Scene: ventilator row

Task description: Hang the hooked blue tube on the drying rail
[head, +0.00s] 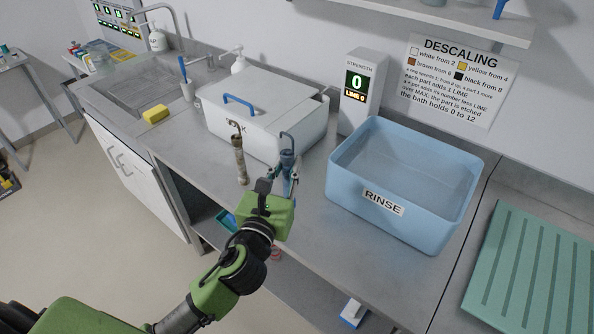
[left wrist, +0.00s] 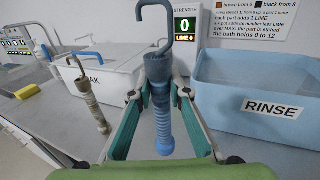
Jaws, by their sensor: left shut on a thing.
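My left gripper (head: 284,176) is shut on the hooked blue tube (head: 287,158), above the grey counter (head: 310,205). In the left wrist view the tube (left wrist: 163,128) stands upright between the two fingers (left wrist: 159,98). It has a ribbed blue lower part, a darker collar and a grey hook at the top. A second hooked tube (head: 240,160), beige-brown, is just left of the gripper; it also shows in the left wrist view (left wrist: 87,95). I cannot make out a drying rail in either view. My right gripper is not in view.
A lidded white soak box (head: 265,118) with a blue handle stands behind the gripper. A blue rinse tub (head: 345,190) is to its right, with a strength display (head: 360,92) behind. A green ribbed mat (head: 535,270) lies far right. A sink (head: 150,88) and yellow sponge (head: 156,114) are left.

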